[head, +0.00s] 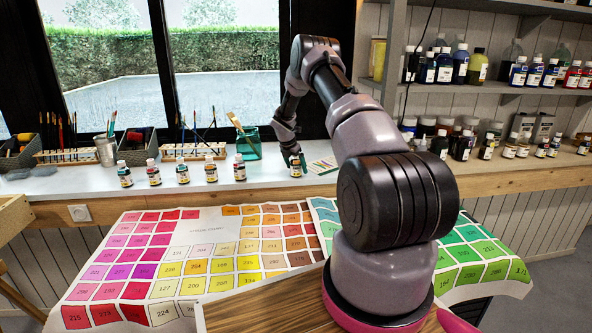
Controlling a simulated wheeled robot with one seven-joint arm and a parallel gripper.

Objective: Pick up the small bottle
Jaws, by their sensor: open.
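One small bottle (296,169) stands at the right end of the row, directly under my gripper (294,156). Its upper part is at or behind the gripper, and I cannot tell whether they touch. My gripper points down and is open; its fingers are small and partly hidden. Another small bottle (239,168) stands to the left, apart from the gripper.
A teal glass (248,146) with a brush stands behind the row. Wooden racks (192,153) and a tin (106,152) of brushes stand further left. A colour card (322,165) lies right of the gripper. Wall shelves (520,92) hold many bottles. Colour charts (190,240) cover the table in front.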

